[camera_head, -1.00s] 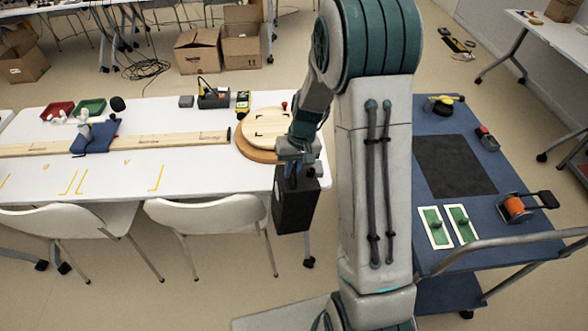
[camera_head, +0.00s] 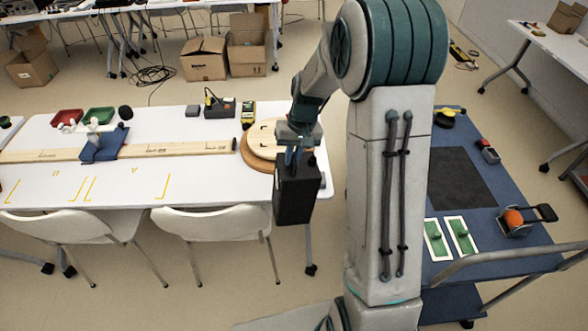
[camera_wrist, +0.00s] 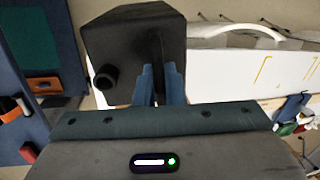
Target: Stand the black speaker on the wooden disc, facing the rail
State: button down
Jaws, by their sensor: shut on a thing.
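My gripper (camera_head: 291,153) is shut on the black speaker (camera_head: 296,195). The speaker hangs roughly upright below it, at the table's right front edge, in front of the wooden disc. In the wrist view the speaker (camera_wrist: 125,35) sits between the blue fingers (camera_wrist: 158,84), with a round port showing on one side. The pale wooden disc (camera_head: 256,139) lies on a wider brown base near the table's right end, partly hidden by my arm. The wooden rail (camera_head: 190,148) runs left from beside the disc along the white table (camera_head: 120,178).
Red (camera_head: 67,117) and green (camera_head: 98,115) trays, a black-and-grey box (camera_head: 220,107) and a yellow meter (camera_head: 248,112) stand behind. White chairs (camera_head: 215,222) line the front. A blue cart (camera_head: 470,190) is at right.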

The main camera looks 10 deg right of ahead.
jog(key=w+r+m, duration=0.1)
jog(key=w+r, duration=0.4)
jog(key=r, duration=0.7)
jog(key=shift+m, duration=0.3)
